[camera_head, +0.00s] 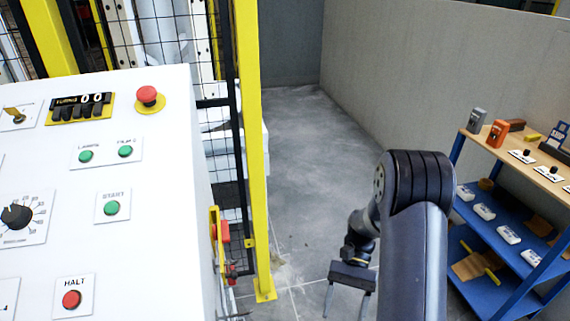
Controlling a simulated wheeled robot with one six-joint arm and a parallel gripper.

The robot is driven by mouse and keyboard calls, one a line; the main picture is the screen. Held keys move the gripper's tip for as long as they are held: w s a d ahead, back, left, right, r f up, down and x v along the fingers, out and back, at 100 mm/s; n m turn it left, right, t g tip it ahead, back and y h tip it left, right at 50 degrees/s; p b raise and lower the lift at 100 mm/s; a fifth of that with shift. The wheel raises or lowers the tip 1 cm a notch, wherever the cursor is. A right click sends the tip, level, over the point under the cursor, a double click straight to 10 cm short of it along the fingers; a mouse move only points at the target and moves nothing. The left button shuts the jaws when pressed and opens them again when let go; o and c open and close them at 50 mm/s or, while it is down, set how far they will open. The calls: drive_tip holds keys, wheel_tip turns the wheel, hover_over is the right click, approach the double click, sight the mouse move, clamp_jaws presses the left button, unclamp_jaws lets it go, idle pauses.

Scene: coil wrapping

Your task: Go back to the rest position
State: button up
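My gripper (346,303) hangs at the end of my dark arm, low in the middle right of the head view. Its two thin fingers point down and stand apart, with bare grey floor between and behind them. Nothing shows between the fingers. The lower ends of the fingers are at the bottom edge of the picture. My arm bends over in front of the floor and hides part of it and of the grey wall.
A white control panel (150,210) with buttons fills the left. A yellow post (254,150) and black mesh fence stand beside it. A blue shelf (500,255) with a wooden top holding tools stands right. Grey floor (295,150) between them is clear.

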drive_tip(key=shift+d+r+n+g+h, duration=0.1)
drive_tip(key=shift+d+n+g+h, duration=0.15)
drive_tip(key=shift+d+n+h, duration=0.85)
drive_tip(key=shift+d+r+n+g+h, duration=0.1)
drive_tip(key=shift+d+n+g+h, duration=0.15)
drive_tip(key=shift+d+n+h, duration=0.85)
drive_tip(key=shift+d, duration=0.15)
